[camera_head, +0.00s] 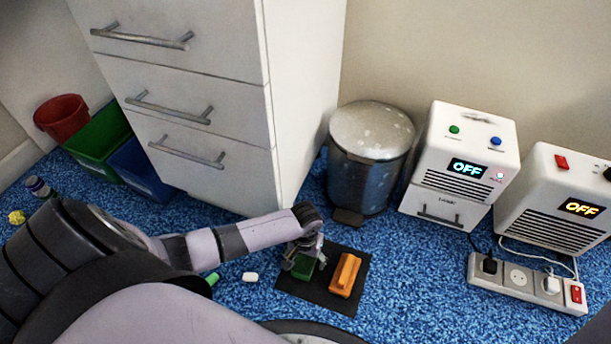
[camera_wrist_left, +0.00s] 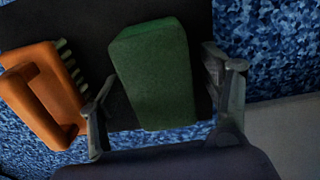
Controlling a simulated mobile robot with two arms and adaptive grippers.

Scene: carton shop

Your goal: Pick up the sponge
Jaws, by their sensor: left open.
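The sponge (camera_wrist_left: 152,75) is a dark green block lying on a black mat (camera_wrist_left: 65,15). In the head view the sponge (camera_head: 304,267) is partly hidden by my left gripper (camera_head: 303,260), which is right over it. In the left wrist view my left gripper (camera_wrist_left: 165,100) is open, with one finger on each side of the sponge's near end. I cannot tell whether either finger touches it. My right gripper does not show.
An orange brush (camera_head: 345,274) lies on the mat (camera_head: 318,300) right of the sponge; it is close to a finger in the wrist view. A metal bin (camera_head: 366,165), white drawers (camera_head: 205,80) and a power strip (camera_head: 520,283) stand beyond. A white object (camera_head: 250,277) lies left.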

